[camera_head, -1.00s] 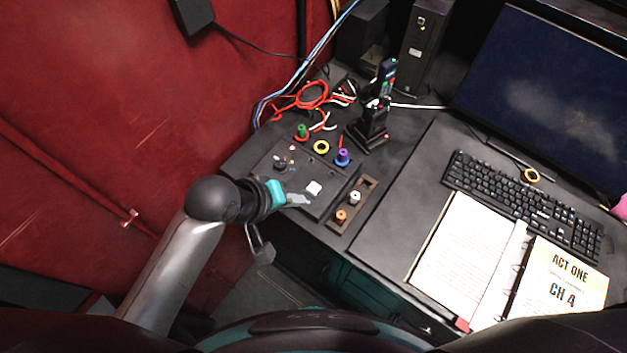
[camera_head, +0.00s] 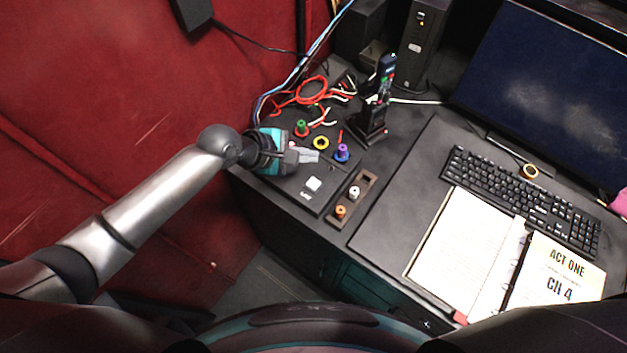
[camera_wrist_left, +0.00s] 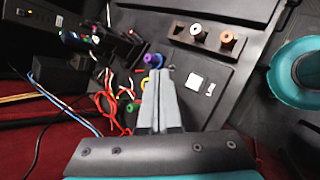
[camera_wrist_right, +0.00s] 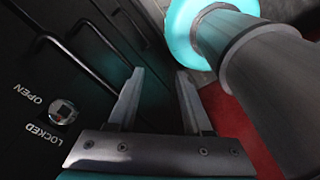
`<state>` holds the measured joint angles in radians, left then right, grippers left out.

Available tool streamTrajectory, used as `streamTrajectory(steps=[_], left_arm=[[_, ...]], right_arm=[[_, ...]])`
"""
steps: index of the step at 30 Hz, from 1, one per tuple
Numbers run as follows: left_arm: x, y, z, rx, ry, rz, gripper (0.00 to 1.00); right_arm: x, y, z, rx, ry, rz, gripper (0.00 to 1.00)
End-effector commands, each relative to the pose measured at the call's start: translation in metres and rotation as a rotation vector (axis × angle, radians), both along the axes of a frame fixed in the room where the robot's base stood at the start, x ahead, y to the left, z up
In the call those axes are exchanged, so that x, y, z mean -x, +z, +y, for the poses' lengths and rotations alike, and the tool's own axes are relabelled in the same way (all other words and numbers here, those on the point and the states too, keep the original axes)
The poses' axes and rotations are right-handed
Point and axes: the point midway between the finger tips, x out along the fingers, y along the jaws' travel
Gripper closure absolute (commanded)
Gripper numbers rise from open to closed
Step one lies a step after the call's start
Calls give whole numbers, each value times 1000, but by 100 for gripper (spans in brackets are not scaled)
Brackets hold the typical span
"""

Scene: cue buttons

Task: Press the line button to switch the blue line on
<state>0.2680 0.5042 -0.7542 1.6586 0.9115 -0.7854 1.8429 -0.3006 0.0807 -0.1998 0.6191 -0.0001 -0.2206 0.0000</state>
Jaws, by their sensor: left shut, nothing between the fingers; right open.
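A black control panel (camera_head: 311,200) lies on the desk, with a white square button (camera_head: 313,184) near its front. A green knob (camera_head: 302,128), a yellow ring (camera_head: 321,143) and a purple-blue knob (camera_head: 342,152) stand along its back. My left gripper (camera_head: 314,157) is shut and empty over the panel, behind the white button and beside the yellow ring. In the left wrist view the white button (camera_wrist_left: 194,82) is just right of the fingertips. The panel's left part is hidden under the gripper. My right gripper (camera_wrist_right: 160,78) is open and empty, low beside a dark cabinet.
A brown tray (camera_head: 361,196) with a white and an orange knob lies right of the panel. A black stand (camera_head: 369,128) holds a handset behind it. Red and white cables lie at the back. A keyboard (camera_head: 520,200) and open binder (camera_head: 452,245) fill the right.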

Motion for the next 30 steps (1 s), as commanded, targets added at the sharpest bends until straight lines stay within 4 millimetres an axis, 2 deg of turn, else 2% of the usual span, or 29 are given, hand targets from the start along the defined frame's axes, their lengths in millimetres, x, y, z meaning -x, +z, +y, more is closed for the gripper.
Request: streamTrajectory(steps=[8,14,30], left_arm=[[0,-1,0,-1,-1,-1,100],[0,-8,0,-1,-3,-2,100],[0,-50,0,-3,-3,-5,100]], right_arm=[[0,-1,0,0,0,-1,50],[0,-10,0,0,0,-1,50],[-1,-65,1,-1,0,-2,50]])
